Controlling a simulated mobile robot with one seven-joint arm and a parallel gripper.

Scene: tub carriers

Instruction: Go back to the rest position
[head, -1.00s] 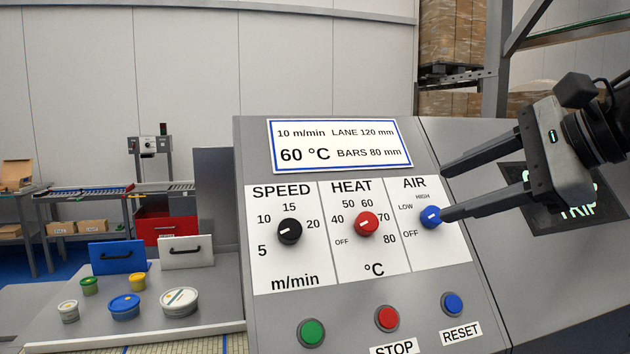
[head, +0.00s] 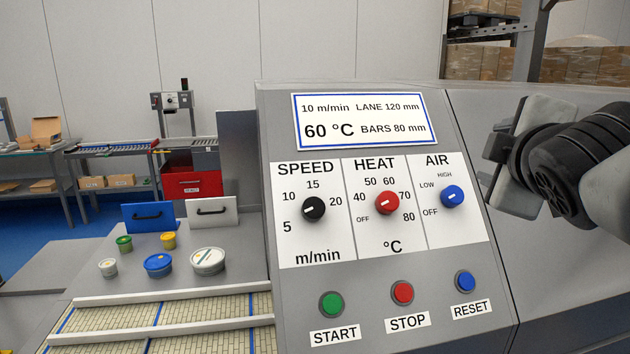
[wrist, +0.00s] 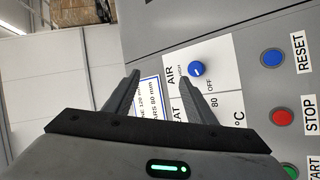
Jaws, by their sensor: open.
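My gripper shows in the wrist view (wrist: 160,82) with its two fingers spread apart and nothing between them. In the head view only the back of my gripper and its wrist show, at the right of the control panel (head: 380,270); the fingers are hidden there. The blue AIR knob (head: 452,197) is apart from my gripper and also shows in the wrist view (wrist: 197,69). The red HEAT knob (head: 387,202) points left and down, towards OFF. The black SPEED knob (head: 313,209) points to the left and slightly down.
Green START (head: 331,304), red STOP (head: 402,292) and blue RESET (head: 465,281) buttons sit below the knobs. A sign (head: 362,120) reads 60 °C. Several tubs, including a white one (head: 208,262), stand left of the panel, near a slatted belt (head: 190,315).

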